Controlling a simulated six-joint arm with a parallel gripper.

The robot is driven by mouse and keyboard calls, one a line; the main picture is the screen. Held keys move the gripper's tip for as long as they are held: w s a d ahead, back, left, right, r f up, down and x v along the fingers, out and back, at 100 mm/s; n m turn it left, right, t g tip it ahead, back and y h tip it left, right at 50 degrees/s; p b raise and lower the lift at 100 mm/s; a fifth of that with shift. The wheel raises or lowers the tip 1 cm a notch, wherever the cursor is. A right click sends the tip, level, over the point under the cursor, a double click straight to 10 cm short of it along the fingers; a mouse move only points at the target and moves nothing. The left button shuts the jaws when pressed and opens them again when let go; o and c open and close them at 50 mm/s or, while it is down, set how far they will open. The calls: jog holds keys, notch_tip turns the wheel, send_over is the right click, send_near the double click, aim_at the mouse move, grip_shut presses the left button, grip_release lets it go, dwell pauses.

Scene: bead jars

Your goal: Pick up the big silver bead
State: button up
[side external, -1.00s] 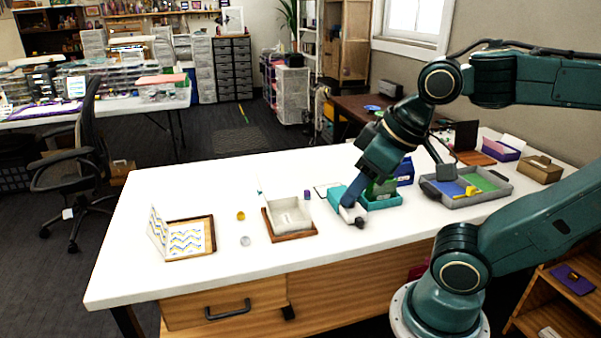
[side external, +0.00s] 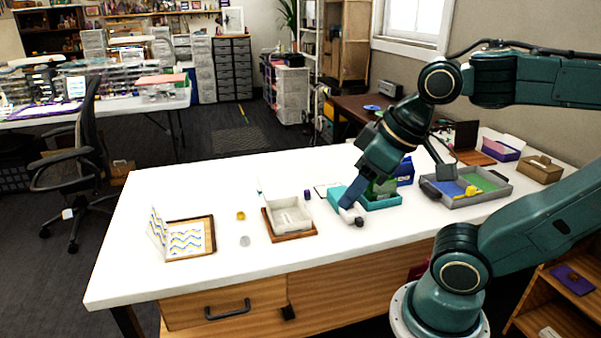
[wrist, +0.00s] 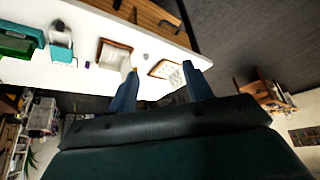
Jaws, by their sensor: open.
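The big silver bead (side external: 245,240) lies on the white table, between the patterned card and the white open box. It shows small in the wrist view (wrist: 146,56), between the directions of my two fingertips. A gold bead (side external: 241,215) lies just behind it in the side view. My gripper (side external: 347,201) is well to the right of the silver bead, in front of the teal tray. Its two blue fingers show spread apart and empty in the wrist view (wrist: 160,70).
A white box (side external: 288,216) on a brown board stands between my gripper and the bead. A patterned card on a wooden board (side external: 213,235) is left of the bead. A small purple object (side external: 307,194) and a grey tray (side external: 455,203) are farther right. The front left tabletop is clear.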

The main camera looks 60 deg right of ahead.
jog(key=shift+w, duration=0.1)
jog(key=m+g, duration=0.6)
jog(key=m, duration=1.2)
send_over(245, 238)
notch_tip(245, 238, down, 17)
jog(key=shift+f, duration=0.2)
jog(key=shift+f, duration=0.1)
jog(key=shift+f, duration=4.15)
